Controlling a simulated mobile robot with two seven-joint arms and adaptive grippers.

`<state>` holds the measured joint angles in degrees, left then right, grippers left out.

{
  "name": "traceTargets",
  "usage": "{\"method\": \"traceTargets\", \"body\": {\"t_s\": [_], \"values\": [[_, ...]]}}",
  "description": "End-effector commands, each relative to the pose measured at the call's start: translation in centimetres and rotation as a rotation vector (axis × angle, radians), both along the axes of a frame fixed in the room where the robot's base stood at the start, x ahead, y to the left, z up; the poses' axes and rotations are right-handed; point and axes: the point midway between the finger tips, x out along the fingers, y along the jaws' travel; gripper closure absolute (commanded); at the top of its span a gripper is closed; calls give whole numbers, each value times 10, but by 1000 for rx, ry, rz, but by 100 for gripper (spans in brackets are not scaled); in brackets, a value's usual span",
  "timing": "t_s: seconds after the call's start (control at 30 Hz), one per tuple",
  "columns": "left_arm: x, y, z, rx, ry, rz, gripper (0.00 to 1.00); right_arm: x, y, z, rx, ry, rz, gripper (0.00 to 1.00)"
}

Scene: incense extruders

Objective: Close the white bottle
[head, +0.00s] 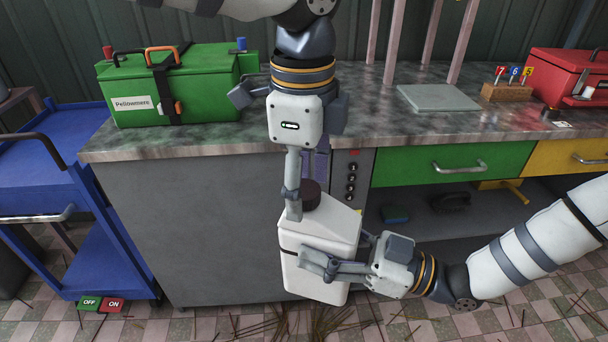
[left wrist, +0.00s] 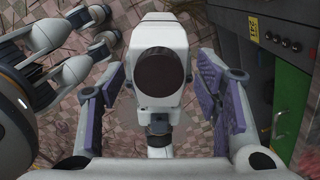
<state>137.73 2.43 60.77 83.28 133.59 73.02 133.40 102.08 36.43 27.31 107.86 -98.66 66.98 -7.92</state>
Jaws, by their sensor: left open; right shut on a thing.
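The white bottle (head: 325,228) is a blocky white container in front of the grey counter, nearly upright, held above the floor. A dark round cap (head: 311,194) sits on its top; it also shows as a dark disc in the left wrist view (left wrist: 160,73). I cannot tell whether the cap is tight. My left gripper (head: 306,200) points down from above, open, its fingers on either side of the cap with gaps in the left wrist view (left wrist: 155,95). My right gripper (head: 322,264) comes from the right and is shut on the bottle's body.
The grey counter (head: 220,215) stands close behind the bottle, with control knobs (head: 351,180) on its front. A green toolbox (head: 170,85) is on the counter. A green drawer (head: 450,163) is to the right, a blue cart (head: 50,190) to the left. Thin sticks litter the tiled floor.

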Motion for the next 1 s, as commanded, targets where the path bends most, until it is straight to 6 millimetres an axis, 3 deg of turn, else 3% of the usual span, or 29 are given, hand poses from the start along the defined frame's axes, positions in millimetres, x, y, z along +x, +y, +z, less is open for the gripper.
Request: {"method": "traceTargets", "body": {"t_s": [0.03, 0.23, 0.47, 0.57, 1.0], "values": [[0, 0, 1, 1, -1, 0, 47, 0, 0, 3, 4, -5, 1, 100], [0, 0, 1, -1, -2, 0, 92, 0, 0, 3, 4, -5, 1, 100], [0, 0, 1, 0, -2, -66, 95, 0, 1, 3, 4, -5, 2, 100], [0, 0, 0, 3, -1, -323, 95, 0, 1, 3, 4, -5, 2, 100], [0, -1, -1, 47, -23, -2126, 95, 0, 1, 3, 4, -6, 3, 100]]}}
